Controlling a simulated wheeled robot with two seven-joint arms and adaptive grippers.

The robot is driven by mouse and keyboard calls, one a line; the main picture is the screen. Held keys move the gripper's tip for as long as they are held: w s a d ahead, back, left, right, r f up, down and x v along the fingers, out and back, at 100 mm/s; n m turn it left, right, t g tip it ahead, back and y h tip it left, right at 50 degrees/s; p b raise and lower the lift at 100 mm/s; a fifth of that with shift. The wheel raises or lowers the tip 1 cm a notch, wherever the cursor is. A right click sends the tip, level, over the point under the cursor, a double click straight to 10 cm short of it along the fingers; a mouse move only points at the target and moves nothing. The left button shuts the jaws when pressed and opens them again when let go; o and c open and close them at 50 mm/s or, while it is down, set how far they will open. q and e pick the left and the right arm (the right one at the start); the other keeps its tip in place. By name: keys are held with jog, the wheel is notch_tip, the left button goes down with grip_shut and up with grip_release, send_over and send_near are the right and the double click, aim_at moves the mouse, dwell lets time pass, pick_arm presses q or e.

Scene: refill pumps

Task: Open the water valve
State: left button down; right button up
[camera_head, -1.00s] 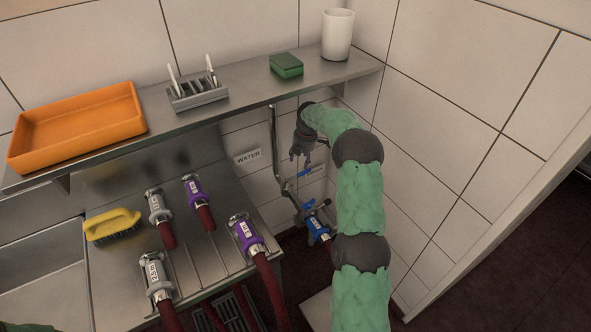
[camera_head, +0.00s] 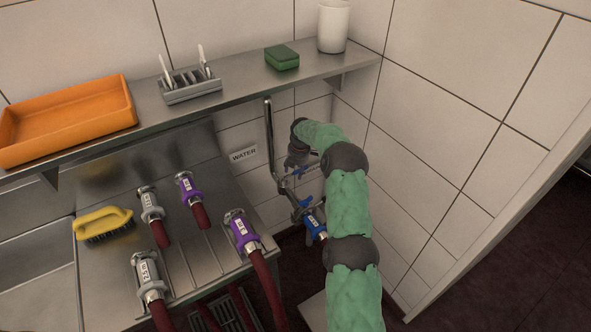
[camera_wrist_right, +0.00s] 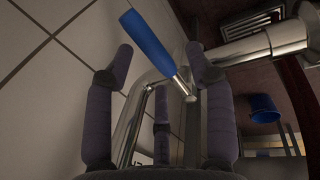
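The water pipe (camera_head: 269,140) comes down the wall beside the WATER label (camera_head: 243,154). The blue valve lever (camera_wrist_right: 148,45) shows large in the right wrist view, tilted, with its metal stem at the pipe. My right gripper (camera_wrist_right: 161,62) is open, its dark fingers spread on either side of the lever and apart from it. In the head view, my right gripper (camera_head: 294,162) points down at the valve, and the arm and fingers partly cover the valve. A blue-banded hose coupling (camera_head: 315,227) sits below the valve. My left gripper is not in view.
A metal shelf (camera_head: 235,88) runs above the valve, holding an orange tray (camera_head: 68,120), a rack, a green sponge (camera_head: 281,58) and a white cup (camera_head: 333,27). Several hose couplings and a yellow brush (camera_head: 104,222) are on the counter. The tiled wall is close on the right.

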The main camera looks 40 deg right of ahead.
grip_shut()
